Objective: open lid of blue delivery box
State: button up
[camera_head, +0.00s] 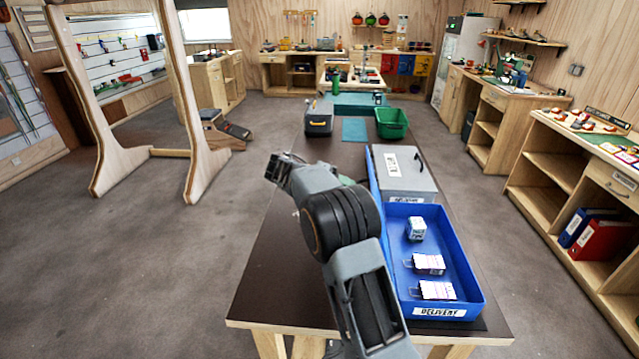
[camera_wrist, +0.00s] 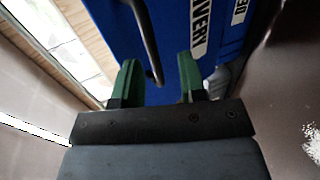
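The blue delivery box (camera_head: 473,290) stands on the near end of the dark table, its top open, with small white boxes inside and a DELIVERY label on its front. A grey-topped box (camera_head: 408,185) with a black handle stands directly behind it. A thin blue panel (camera_head: 373,178) shows along that box's left edge. My gripper (camera_head: 285,168) is left of this panel. In the wrist view, my gripper's green fingertips (camera_wrist: 160,78) are apart. A black handle (camera_wrist: 145,40) on a blue surface (camera_wrist: 178,50) with a partly readable label reaches between them; contact cannot be told.
A green bin (camera_head: 392,123) and a dark toolbox (camera_head: 319,122) stand farther back on the table (camera_head: 262,278). A wooden frame (camera_head: 185,100) stands on the floor at left. Shelving (camera_head: 560,185) lines the right side.

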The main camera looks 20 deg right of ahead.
jog(key=p+v, duration=0.8)
jog(key=v, duration=0.2)
jog(key=shift+a, duration=0.2)
